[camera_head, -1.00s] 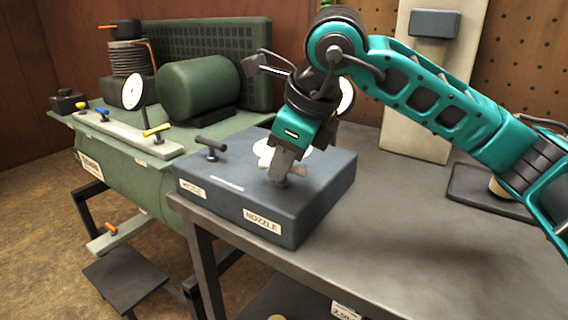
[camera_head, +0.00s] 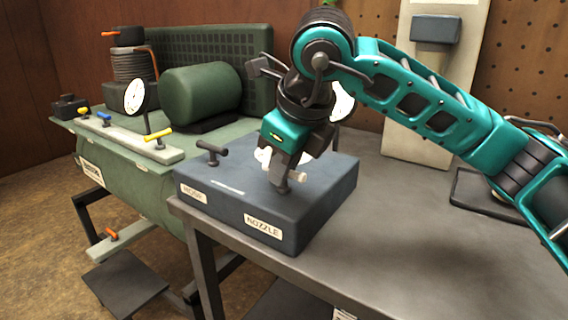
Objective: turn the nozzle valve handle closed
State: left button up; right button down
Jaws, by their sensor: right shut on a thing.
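My right gripper (camera_head: 285,181) points down and is shut on this handle; the bar's end sticks out to the right of the fingers. The fingers hide most of the handle, so its exact angle is hard to tell. The dark HOSE valve handle (camera_head: 212,148) stands on the same box to the left, apart from my gripper. My left gripper is not in view.
A green compressor (camera_head: 130,165) with a dial gauge (camera_head: 135,95) and yellow and blue handles stands left of the grey bench (camera_head: 420,240). A second gauge (camera_head: 343,104) is partly hidden behind my right gripper.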

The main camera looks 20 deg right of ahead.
jog(key=c, duration=1.1)
grip_release()
pick_arm(q)
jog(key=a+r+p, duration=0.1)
jog(key=p, duration=0.2)
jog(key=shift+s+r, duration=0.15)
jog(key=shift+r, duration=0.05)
pick_arm(e)
jog(key=v, duration=1.3)
